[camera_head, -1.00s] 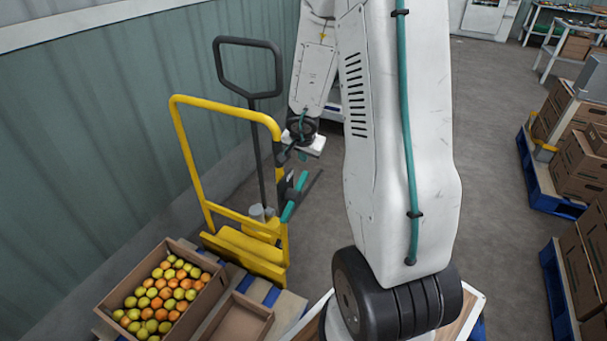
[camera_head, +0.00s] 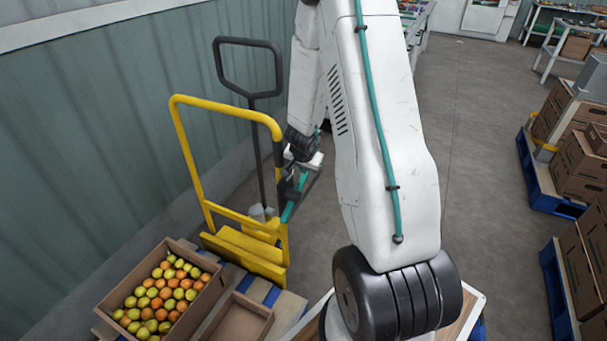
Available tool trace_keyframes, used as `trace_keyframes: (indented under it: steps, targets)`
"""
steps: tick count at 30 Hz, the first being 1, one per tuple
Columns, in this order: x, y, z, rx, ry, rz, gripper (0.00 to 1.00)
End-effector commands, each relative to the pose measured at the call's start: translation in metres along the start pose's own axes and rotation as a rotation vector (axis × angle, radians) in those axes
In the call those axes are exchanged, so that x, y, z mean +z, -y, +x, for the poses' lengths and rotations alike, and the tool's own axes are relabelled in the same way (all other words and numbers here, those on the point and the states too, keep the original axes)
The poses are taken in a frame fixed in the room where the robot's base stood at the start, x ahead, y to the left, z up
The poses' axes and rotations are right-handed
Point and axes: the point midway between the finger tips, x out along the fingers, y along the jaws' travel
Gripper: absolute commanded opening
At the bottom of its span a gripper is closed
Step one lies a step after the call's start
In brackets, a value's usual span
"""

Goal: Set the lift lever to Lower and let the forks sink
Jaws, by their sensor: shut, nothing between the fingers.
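The yellow lift truck (camera_head: 184,140) stands by the green wall, with a tall dark handle loop (camera_head: 249,42) behind its frame. My gripper (camera_head: 301,181) is shut and empty, pointing down right at these parts. It overlaps them in the view, and I cannot tell whether it touches. The forks are hidden under the pallet and crates.
Brown boxes (camera_head: 577,172) on blue pallets (camera_head: 549,186) stand at right. The grey floor (camera_head: 470,130) between is clear.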

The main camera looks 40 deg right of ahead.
Motion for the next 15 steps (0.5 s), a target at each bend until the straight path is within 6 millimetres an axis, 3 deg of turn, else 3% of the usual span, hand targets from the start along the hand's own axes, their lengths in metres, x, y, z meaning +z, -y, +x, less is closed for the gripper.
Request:
trace_keyframes:
  steps: [7,15]
  targets:
    - [0.000,-0.001,0.034,0.001,0.000,0.000,0.00]
    - [-0.001,0.000,0.044,-0.001,-0.001,0.000,0.00]
